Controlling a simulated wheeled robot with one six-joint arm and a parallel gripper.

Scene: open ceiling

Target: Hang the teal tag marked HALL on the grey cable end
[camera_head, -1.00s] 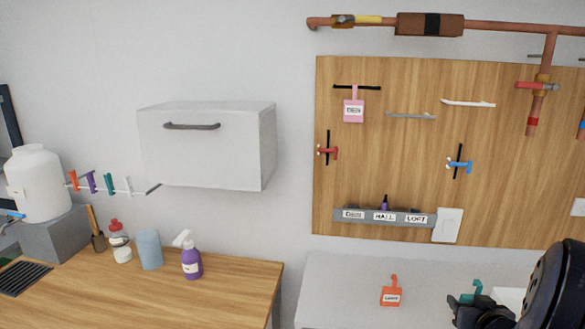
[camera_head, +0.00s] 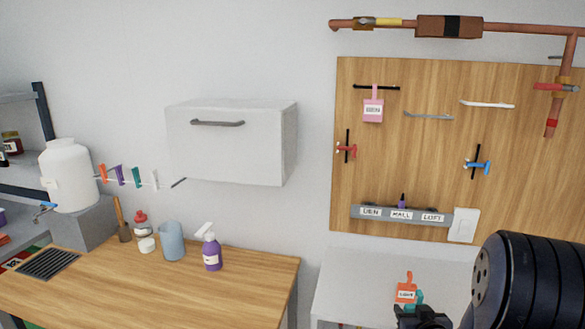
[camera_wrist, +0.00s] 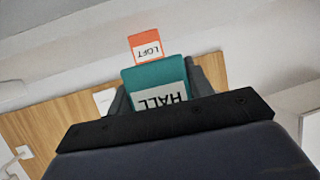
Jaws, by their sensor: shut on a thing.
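The teal tag marked HALL (camera_wrist: 151,76) is between the fingers of my gripper (camera_wrist: 160,88) in the wrist view, its label upside down. In the head view, my gripper (camera_head: 418,310) is low at right over the white surface, with a bit of the teal tag (camera_head: 416,298) showing. The grey cable end (camera_head: 428,116) sticks out from the wooden board, well above my gripper, and carries nothing. The orange tag marked LOFT (camera_head: 405,292) stands just beside the teal tag; it also shows beyond it in the wrist view (camera_wrist: 147,48).
A pink tag (camera_head: 373,108) hangs on the black cable end (camera_head: 386,88). The white cable end (camera_head: 487,105) is bare. Red (camera_head: 346,149) and blue (camera_head: 478,166) valves and a labelled grey ledge (camera_head: 386,222) project below. A copper pipe (camera_head: 550,28) runs above.

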